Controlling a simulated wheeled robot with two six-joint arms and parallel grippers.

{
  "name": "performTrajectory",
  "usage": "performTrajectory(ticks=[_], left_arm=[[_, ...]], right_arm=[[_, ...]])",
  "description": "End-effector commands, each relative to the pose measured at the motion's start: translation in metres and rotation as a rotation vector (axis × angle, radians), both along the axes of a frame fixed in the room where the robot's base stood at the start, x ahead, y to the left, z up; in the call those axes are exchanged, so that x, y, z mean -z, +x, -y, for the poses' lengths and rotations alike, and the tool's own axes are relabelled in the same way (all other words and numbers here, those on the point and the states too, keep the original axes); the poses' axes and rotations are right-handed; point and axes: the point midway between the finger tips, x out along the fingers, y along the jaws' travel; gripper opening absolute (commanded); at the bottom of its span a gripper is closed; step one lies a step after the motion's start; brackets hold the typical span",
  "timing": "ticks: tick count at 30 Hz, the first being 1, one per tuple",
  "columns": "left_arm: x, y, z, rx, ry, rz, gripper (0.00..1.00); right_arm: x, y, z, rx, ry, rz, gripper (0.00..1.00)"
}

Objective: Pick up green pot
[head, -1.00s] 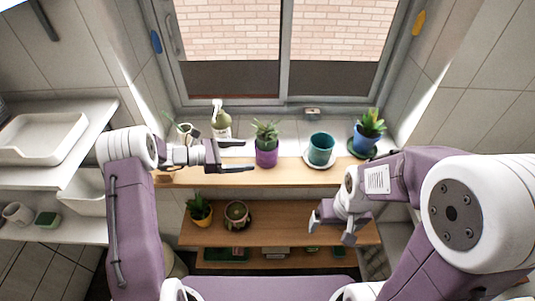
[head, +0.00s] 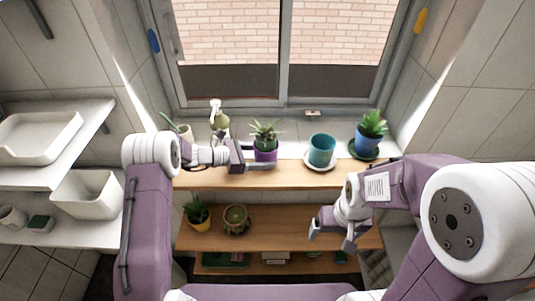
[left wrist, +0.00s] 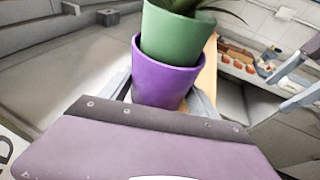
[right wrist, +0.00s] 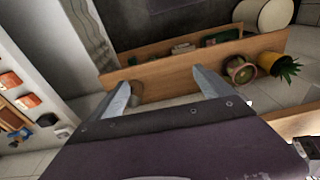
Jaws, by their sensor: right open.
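The green pot (left wrist: 172,38) holds a spiky plant and is nested in a purple pot (left wrist: 165,75) in the left wrist view. My left gripper (head: 262,166) is at the purple pot, with a finger on either side. The pot hides parts of the fingers, so I cannot tell whether they press on it. My right gripper (head: 332,232) is open and empty, low in front of the lower shelf.
A teal pot (head: 321,151) on a white saucer and a blue pot (head: 367,146) with a plant stand to the right on the upper shelf. A bottle (head: 219,121) stands behind my left gripper. A yellow pot (head: 198,218) and a cactus pot (head: 236,219) are on the lower shelf.

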Motion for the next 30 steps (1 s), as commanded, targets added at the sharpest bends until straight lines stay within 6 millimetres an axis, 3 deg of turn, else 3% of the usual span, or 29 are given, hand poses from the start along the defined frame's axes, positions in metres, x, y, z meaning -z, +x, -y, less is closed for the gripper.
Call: performTrajectory(ticks=[2,3,4,7,11,15,18,24,30], left_arm=[[0.000,0.000,0.000,0.000,0.000,0.000,0.47],[0.000,0.000,0.000,0.000,0.000,0.000,0.47],[0.000,0.000,0.000,0.000,0.000,0.000,0.47],[0.000,0.000,0.000,0.000,0.000,0.000,0.47],[0.000,0.000,0.000,0.000,0.000,0.000,0.47],[0.000,0.000,0.000,0.000,0.000,0.000,0.47],[0.000,0.000,0.000,0.000,0.000,0.000,0.47],[0.000,0.000,0.000,0.000,0.000,-0.001,0.47],[0.000,0.000,0.000,0.000,0.000,-0.001,0.47]], right_arm=[[0.000,0.000,0.000,0.000,0.000,0.000,0.92],[0.000,0.000,0.000,0.000,0.000,0.001,0.85],[0.000,0.002,-0.001,-0.003,0.002,0.007,0.85],[-0.001,0.024,-0.015,-0.032,0.018,0.090,0.85],[-0.017,0.087,-0.059,-0.110,0.059,0.354,0.85],[-0.057,0.148,-0.110,-0.170,0.090,0.683,0.85],[-0.088,0.173,-0.136,-0.187,0.095,0.876,0.85],[-0.129,0.191,-0.159,-0.188,0.082,1.089,0.85],[-0.133,0.198,-0.161,-0.184,0.078,1.119,0.85]])
